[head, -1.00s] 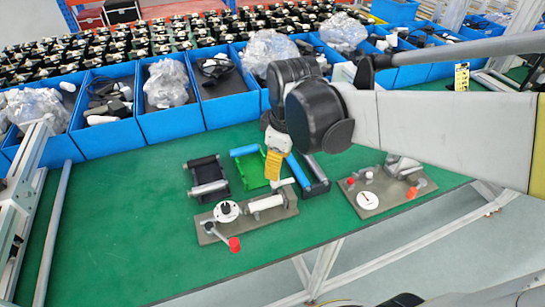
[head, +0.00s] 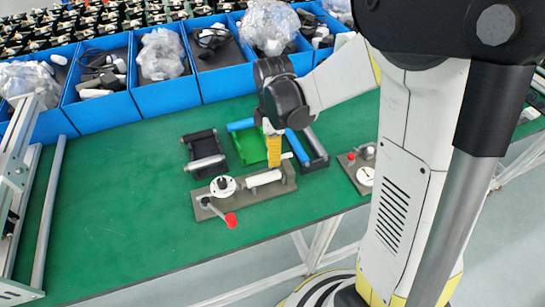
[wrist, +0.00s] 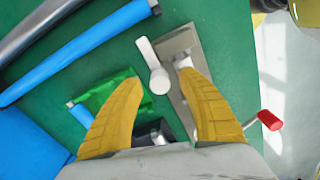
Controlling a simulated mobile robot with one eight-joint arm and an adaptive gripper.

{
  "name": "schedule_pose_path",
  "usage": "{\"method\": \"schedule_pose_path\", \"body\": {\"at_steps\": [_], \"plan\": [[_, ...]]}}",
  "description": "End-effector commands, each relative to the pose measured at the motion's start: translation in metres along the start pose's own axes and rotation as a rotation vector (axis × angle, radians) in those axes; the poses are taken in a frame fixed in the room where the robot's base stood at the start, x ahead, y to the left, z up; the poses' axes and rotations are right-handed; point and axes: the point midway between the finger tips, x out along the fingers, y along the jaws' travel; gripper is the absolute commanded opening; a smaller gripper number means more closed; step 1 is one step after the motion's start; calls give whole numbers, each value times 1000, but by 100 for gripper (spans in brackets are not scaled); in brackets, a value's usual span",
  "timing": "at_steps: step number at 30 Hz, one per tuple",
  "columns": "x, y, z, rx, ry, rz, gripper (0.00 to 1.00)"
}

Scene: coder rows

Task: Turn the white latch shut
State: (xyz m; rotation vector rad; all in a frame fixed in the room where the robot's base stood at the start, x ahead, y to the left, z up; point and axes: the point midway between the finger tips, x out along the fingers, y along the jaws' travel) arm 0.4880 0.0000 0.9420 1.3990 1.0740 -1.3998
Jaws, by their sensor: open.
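In the head view, my gripper (head: 274,163) points down over the plate's right part.
The plate also carries a white dial (head: 222,187) and a red-knobbed lever (head: 231,220). A green holder (head: 247,146), a black holder (head: 205,160) and blue bars lie close behind. A second fixture (head: 365,177) is at right. Blue bins line the back.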

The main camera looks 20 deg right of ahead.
Motion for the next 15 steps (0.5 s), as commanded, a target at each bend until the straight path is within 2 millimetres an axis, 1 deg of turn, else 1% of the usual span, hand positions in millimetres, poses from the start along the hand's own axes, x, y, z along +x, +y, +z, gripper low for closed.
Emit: {"method": "schedule_pose_path", "body": {"at_steps": [1, 4, 13, 14, 15], "plan": [[7, 0, 0, 0, 0, 0, 46], [13, 0, 0, 0, 0, 0, 46], [14, 0, 0, 1, 0, 0, 46], [14, 0, 0, 1, 0, 0, 39], [14, 0, 0, 1, 0, 0, 26]]}}
